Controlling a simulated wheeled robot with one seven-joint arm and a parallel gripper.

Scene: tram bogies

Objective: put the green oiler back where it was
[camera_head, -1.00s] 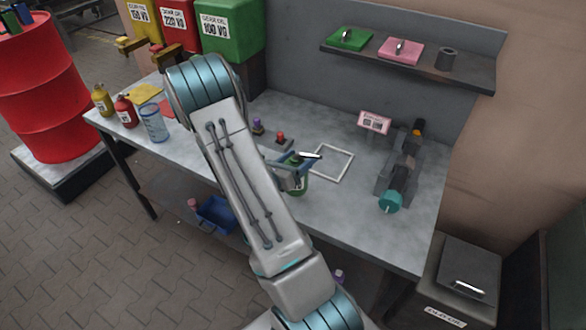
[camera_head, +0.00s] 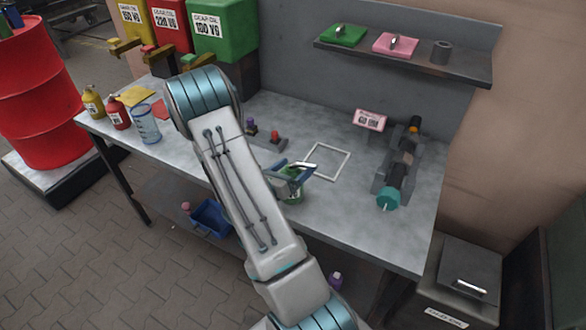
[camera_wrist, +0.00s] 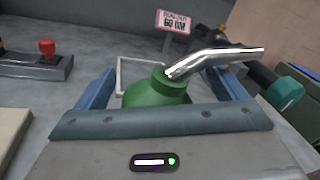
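The green oiler (camera_head: 291,190), with a bent silver spout, is upright at the bench top (camera_head: 350,205), left of and nearer than the white square outline (camera_head: 346,164). In the wrist view the oiler (camera_wrist: 156,94) sits between the two blue fingers, with a gap visible on each side of its upper part. My gripper (camera_head: 291,171) is open around it. The lower part of the oiler is hidden by the gripper, so I cannot see its base clearly. In the wrist view the white outline (camera_wrist: 123,78) lies behind the oiler and is empty.
A red-button box (camera_head: 274,139) is left of the outline. A pink sign (camera_head: 370,119) and a grey fixture with a teal end (camera_head: 388,198) stand to the right. Bottles and a clear beaker (camera_head: 146,125) are at the left. A shelf (camera_head: 460,68) hangs behind.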

